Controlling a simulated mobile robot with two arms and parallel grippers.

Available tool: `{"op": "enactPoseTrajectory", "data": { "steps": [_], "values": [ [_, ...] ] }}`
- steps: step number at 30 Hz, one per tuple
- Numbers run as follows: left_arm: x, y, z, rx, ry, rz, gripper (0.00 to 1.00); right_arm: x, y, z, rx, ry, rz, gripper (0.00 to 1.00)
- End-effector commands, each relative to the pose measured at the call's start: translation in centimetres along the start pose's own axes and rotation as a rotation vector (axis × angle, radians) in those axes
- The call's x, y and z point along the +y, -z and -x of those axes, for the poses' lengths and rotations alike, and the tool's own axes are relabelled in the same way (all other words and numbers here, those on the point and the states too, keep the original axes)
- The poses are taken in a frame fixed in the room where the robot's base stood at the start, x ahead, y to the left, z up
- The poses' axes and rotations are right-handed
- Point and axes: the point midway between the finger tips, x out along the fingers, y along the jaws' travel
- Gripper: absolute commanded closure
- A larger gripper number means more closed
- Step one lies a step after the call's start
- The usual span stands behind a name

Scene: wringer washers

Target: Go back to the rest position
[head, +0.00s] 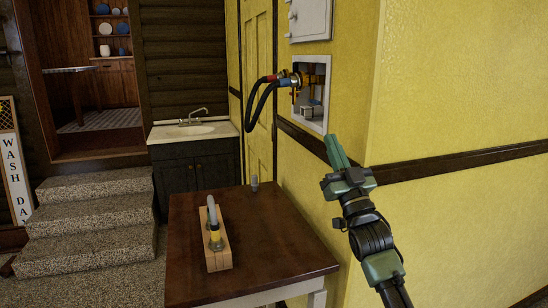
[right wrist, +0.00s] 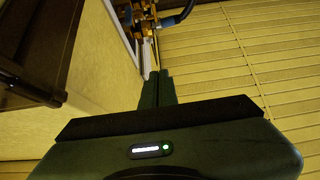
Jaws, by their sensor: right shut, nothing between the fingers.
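My right gripper (head: 337,150) is raised in front of the yellow wall, close to the lower right of the recessed valve box (head: 326,75). Its green fingers are together with nothing between them. In the right wrist view the closed fingers (right wrist: 158,88) point toward the box's edge and the brass valve fittings (right wrist: 140,18). In the head view, two dark hoses with red and blue ends (head: 262,92) run from the fittings to the left. I cannot tell whether the fingertips touch the box frame. My left gripper is not in view.
A sink cabinet (head: 190,165) stands behind. Carpeted steps (head: 90,225) are at left. A wall corner stands right of the gripper.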

Motion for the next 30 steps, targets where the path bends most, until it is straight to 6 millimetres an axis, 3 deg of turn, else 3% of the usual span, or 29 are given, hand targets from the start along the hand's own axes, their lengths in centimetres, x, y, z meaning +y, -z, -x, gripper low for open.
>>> {"op": "enactPoseTrajectory", "data": {
  "steps": [2, 11, 17, 20, 23, 26, 30],
  "values": [
    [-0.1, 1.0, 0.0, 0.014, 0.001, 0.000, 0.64, 0.0, -0.5, 0.4, -0.016, -0.004, -0.001, 1.00],
    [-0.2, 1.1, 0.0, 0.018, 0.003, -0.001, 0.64, 0.0, -4.6, 4.2, -0.164, -0.040, -0.001, 1.00],
    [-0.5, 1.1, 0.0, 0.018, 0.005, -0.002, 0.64, -0.1, -8.6, 8.8, -0.322, -0.075, 0.000, 1.00],
    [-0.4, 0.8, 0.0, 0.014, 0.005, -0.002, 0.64, -0.2, -10.8, 12.2, -0.427, -0.095, 0.002, 1.00],
    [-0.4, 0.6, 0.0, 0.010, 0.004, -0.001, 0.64, -0.5, -13.3, 16.7, -0.562, -0.118, 0.003, 1.00],
    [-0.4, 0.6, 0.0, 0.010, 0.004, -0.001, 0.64, -1.1, -15.8, 23.1, -0.738, -0.144, 0.006, 1.00],
    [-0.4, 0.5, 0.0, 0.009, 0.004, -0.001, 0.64, -2.2, -17.8, 33.6, -1.016, -0.173, 0.008, 1.00]
  ]
}}
